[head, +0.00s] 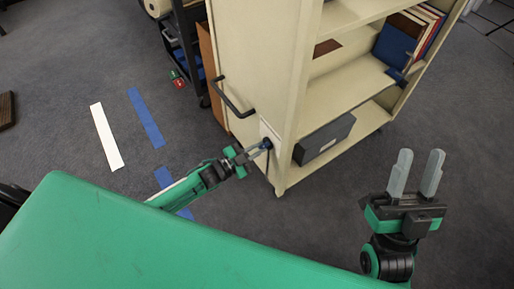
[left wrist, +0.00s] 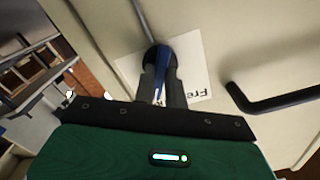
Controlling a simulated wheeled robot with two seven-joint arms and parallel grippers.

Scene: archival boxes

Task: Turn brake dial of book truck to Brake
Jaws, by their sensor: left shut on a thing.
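The cream book truck (head: 255,75) stands upright at the centre of the head view. Its brake dial (head: 267,143) is on the end panel, low and near the front corner. The dial has a blue grip and a dark round base, and it also shows in the left wrist view (left wrist: 161,62). A white label (left wrist: 200,62) lies behind it, with the letters "Fre" legible and the rest hidden. My left gripper (head: 262,147) is shut on the dial's blue grip. My right gripper (head: 415,172) is open and empty, right of the truck.
A black handle (head: 232,100) sticks out from the truck's end panel. A grey box (head: 324,138) and books (head: 398,42) sit on its shelves. Blue tape (head: 146,118) and a white strip (head: 106,137) lie on the carpet at left. Carpet around my right gripper is clear.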

